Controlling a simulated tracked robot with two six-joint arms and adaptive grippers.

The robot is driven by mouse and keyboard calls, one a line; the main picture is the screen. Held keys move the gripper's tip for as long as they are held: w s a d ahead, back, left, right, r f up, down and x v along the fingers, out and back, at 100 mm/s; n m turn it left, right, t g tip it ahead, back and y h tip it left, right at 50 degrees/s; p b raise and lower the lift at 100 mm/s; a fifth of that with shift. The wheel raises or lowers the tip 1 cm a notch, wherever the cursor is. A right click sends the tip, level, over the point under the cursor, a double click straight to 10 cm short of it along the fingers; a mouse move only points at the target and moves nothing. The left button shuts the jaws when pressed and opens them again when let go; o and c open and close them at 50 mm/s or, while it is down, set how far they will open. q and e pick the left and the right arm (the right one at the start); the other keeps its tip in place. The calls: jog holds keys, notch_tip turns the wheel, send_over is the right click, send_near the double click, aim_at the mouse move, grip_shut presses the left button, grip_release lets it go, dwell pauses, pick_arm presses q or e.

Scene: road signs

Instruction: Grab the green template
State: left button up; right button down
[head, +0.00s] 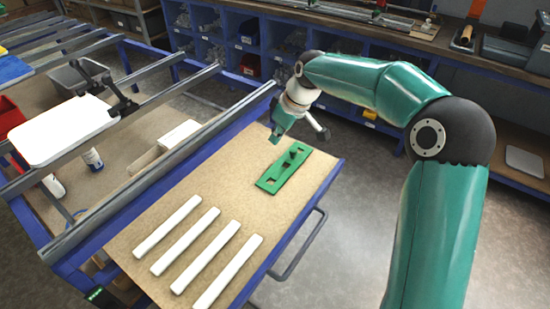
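The green template (275,180) is a flat rectangular plate with cut-outs and a small dark raised part near its far end. It lies on the right part of the tan worktop (170,220). My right gripper (275,138) is small in the head view, at the end of the teal arm coming in from the right. It shows just beyond and left of the template's far end, apart from it in the picture. Its fingers are too small to tell open from shut. My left gripper is not in view.
Several white bars (205,256) lie side by side at the front of the worktop. A white panel (66,130) rests on the metal rails (150,95) at left. Blue shelving (250,45) with bins stands behind. A grey handle (300,250) sticks out at the worktop's right edge.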

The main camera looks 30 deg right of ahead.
notch_tip(320, 180, up, 5)
jog(key=shift+r, duration=0.2)
jog(key=shift+c, duration=1.9)
grip_release()
